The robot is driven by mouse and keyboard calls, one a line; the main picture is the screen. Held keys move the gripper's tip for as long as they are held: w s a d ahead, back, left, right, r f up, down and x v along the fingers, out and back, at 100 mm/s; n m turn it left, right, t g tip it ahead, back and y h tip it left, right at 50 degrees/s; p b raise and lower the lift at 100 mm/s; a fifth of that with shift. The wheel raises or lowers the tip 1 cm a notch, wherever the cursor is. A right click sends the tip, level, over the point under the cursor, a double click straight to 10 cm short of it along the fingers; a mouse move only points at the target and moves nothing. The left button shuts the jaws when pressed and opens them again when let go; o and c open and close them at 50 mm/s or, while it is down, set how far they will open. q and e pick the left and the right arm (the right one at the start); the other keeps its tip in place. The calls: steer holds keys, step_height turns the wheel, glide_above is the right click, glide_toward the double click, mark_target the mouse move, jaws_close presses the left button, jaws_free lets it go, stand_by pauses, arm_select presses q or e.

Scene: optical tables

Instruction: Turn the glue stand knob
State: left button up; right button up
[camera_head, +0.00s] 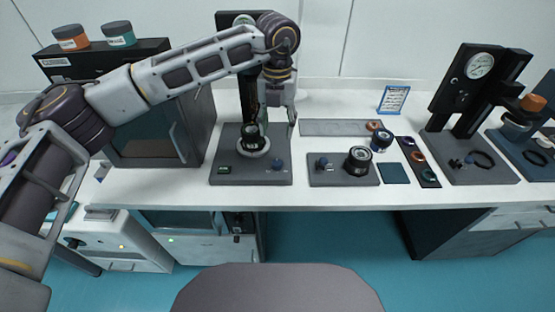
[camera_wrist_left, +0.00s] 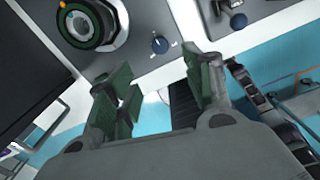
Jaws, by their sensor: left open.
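A dark stand base (camera_head: 225,165) with a round ring-shaped stage (camera_head: 253,141) stands on the white table under my left arm. A small blue knob (camera_head: 277,163) sits near its front right corner. In the left wrist view, the blue knob (camera_wrist_left: 160,44) has light marks around it, right of the ring stage (camera_wrist_left: 88,22). My left gripper (camera_head: 277,118) hangs fingers-down over the stand, above and behind the knob. In the left wrist view its green-padded fingers (camera_wrist_left: 162,80) are apart and empty, clear of the knob. My arm hides part of the stand's upper body.
A second plate (camera_head: 343,177) with a blue knob and black cylinder lies just right. Another gauge stand (camera_head: 467,90) is at the right. A dark cabinet (camera_head: 150,140) stands left of the stand. The table's front edge (camera_head: 320,197) is close. White tabletop is clear between the two bases.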

mark_target(277, 162)
arm_select(q)
steer(key=shift+f, duration=6.85)
steer(key=c, duration=1)
